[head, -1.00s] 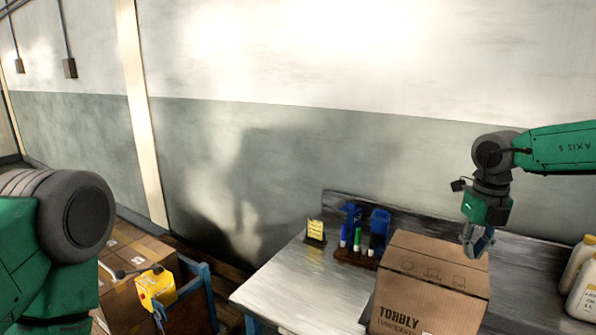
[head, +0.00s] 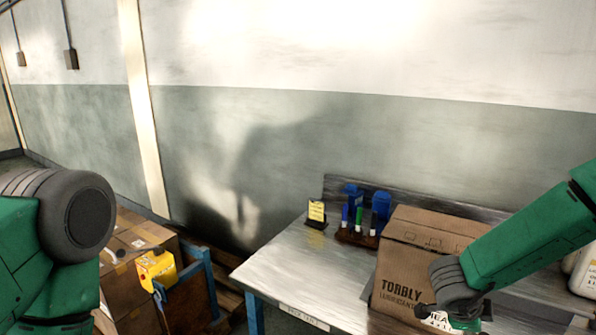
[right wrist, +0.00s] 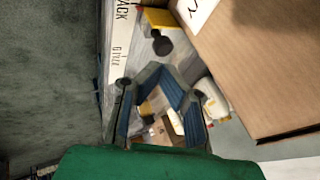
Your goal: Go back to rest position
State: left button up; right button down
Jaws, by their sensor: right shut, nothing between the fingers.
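My right arm comes in from the right in the head view and now reaches down in front of the cardboard box. Its gripper is below or at the frame's bottom edge there. In the right wrist view my right gripper (right wrist: 167,80) shows blue fingers drawn together with nothing held. My left arm fills the left edge of the head view, and its gripper is out of view.
A cardboard box marked TORBLY (head: 400,262) stands on the metal table (head: 290,262), close to my right forearm. Markers in a holder (head: 357,238) and a small yellow sign (head: 316,213) stand behind. White bottles (head: 587,272) are at the right edge. A yellow box (head: 157,268) sits at left.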

jog(key=s+a+f+n+t+y+b, duration=0.1)
jog(key=s+a+f+n+b, duration=0.15)
jog(key=f+n, duration=0.3)
jog(key=s+a+f+n+t+b, duration=0.1)
jog(key=s+f+n, duration=0.3)
jog(key=f, duration=0.3)
pick_arm(q)
notch_tip(320, 180, down, 12)
jog(key=b, duration=0.7)
jog(key=shift+c, duration=0.7)
jog(key=shift+w, duration=0.15)
pick_arm(e)
jog(key=s+a+f+n+g+y, duration=0.1)
jog(key=s+f+n, duration=0.3)
jog(key=s, duration=0.4)
jog(key=s+a+f+n+g+y, duration=0.2)
jog(key=s+f+n, duration=0.2)
jog(key=s, duration=0.5)
jog(key=s+a+f+n+g+y, duration=0.1)
jog(key=s+a+f+n+y, duration=0.1)
jog(key=s+f+n, duration=0.3)
jog(key=s+n, duration=0.1)
jog(key=s, duration=0.3)
jog(key=shift+n, duration=0.35)
